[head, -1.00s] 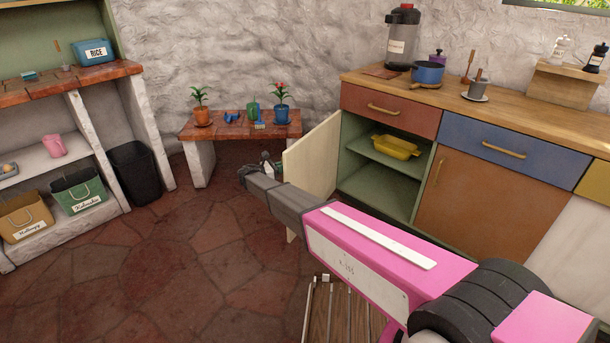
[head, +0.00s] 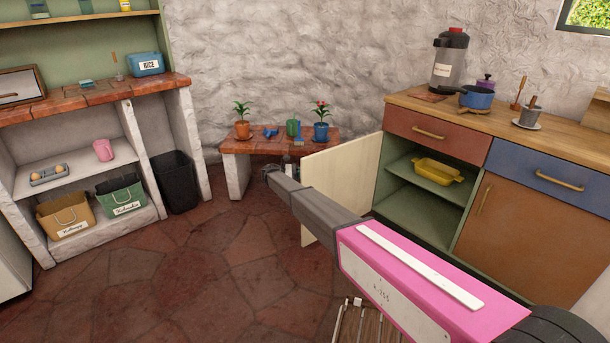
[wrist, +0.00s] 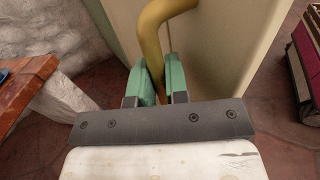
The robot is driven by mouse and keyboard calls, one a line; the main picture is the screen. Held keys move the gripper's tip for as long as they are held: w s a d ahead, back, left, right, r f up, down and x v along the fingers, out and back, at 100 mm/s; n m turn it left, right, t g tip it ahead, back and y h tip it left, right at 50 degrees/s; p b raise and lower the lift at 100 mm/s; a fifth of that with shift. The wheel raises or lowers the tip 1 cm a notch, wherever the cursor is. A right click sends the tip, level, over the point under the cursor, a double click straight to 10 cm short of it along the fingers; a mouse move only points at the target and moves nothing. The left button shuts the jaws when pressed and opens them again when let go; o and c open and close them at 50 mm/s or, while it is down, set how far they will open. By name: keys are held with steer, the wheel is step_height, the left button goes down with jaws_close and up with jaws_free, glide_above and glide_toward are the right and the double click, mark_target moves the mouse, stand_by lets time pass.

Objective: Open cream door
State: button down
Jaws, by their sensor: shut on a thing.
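The cream door (head: 345,180) stands swung wide open from the left side of the green cabinet, so the cabinet's inside shows. Its brass handle (wrist: 153,38) shows in the wrist view, on the door's outer face. My gripper (wrist: 164,84) has its green fingers on both sides of the handle and is shut on it. In the head view my gripper (head: 270,172) is small, at the far end of my arm beside the door's left edge. The handle is hidden there.
A yellow dish (head: 437,171) sits on the shelf inside the cabinet. A low bench (head: 240,148) with potted plants stands close behind the door. A black bin (head: 176,182) is farther left. A slatted wooden thing (head: 362,322) is on the floor in front. The floor at left is clear.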

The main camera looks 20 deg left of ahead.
steer(key=shift+w+d, duration=0.1)
steer(key=c, duration=1.1)
jaws_free()
steer(key=shift+c, duration=0.2)
steer(key=v, duration=1)
steer(key=shift+a, duration=0.35)
steer(key=shift+s, duration=0.2)
